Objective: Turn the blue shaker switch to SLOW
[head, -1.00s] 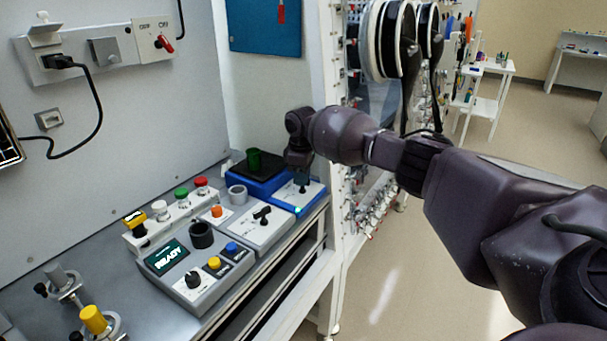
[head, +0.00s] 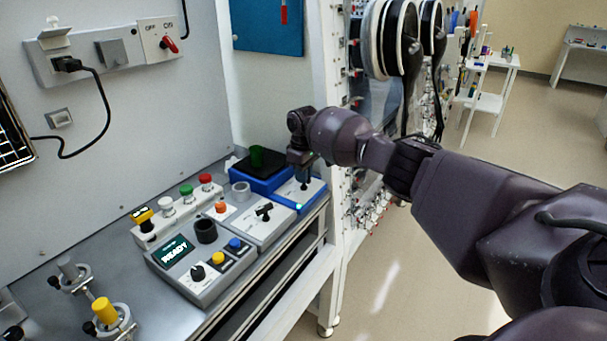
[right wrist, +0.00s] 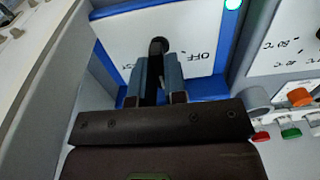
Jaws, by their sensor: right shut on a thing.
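The blue shaker (head: 262,184) stands at the far end of the bench, with a dark platform and a green cup on top. Its white switch panel (right wrist: 195,25) fills the upper middle of the right wrist view. An OFF label shows right of the switch, and another label is partly hidden on the left. My right gripper (right wrist: 160,80) is shut on the black switch handle (right wrist: 158,46), whose rounded end shows beyond the fingers. In the head view my right gripper (head: 303,176) comes down over the panel and hides most of the switch. My left gripper is not in view.
A grey unit with a black lever (head: 264,210) stands beside the shaker. Nearer is a console reading READY (head: 176,252) with several knobs. A row of coloured buttons (head: 187,191) runs behind. A white post and rack (head: 335,200) stand close on the right.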

